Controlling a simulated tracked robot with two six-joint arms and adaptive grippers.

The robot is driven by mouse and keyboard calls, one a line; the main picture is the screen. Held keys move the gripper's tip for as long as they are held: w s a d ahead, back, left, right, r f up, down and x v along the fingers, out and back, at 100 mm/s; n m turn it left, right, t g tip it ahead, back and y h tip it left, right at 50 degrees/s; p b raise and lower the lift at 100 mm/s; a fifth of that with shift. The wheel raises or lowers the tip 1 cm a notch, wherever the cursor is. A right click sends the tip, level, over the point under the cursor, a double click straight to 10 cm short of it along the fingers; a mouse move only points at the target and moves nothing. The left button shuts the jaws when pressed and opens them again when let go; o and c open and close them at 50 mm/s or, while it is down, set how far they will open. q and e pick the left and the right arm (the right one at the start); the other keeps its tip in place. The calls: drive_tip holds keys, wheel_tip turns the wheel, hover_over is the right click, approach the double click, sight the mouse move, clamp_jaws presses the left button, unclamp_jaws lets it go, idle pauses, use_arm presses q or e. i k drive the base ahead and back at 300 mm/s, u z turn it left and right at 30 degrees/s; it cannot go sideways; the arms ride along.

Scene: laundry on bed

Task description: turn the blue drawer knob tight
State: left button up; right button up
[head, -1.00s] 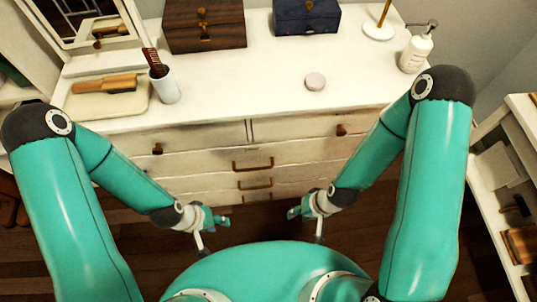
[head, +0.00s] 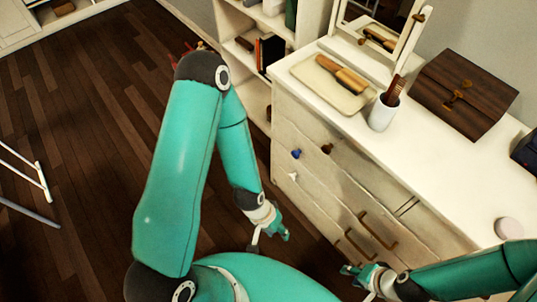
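The small blue drawer knob (head: 296,153) is on the upper left drawer front of the white dresser (head: 440,190), near its left end. A brown knob (head: 327,148) is beside it to the right, and a white knob (head: 293,176) is just below. My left gripper (head: 269,242) hangs in front of the dresser, below and left of the blue knob and apart from it. Its fingers are spread and empty. My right gripper (head: 358,283) is lower and further right, below the drawer handles. Its fingers also look spread, with nothing between them.
On the dresser top are a tray with a brush (head: 343,75), a white cup with a comb (head: 382,112), a brown box (head: 463,95) and a round pale item (head: 508,229). A shelf (head: 258,75) stands left of the dresser.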

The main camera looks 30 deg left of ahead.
sight(294, 153)
drive_tip(key=u, duration=1.25)
drive_tip(key=k, duration=1.3)
drive_tip(key=u, duration=0.5)
drive_tip(key=i, duration=0.95)
drive_tip(key=z, duration=0.1)
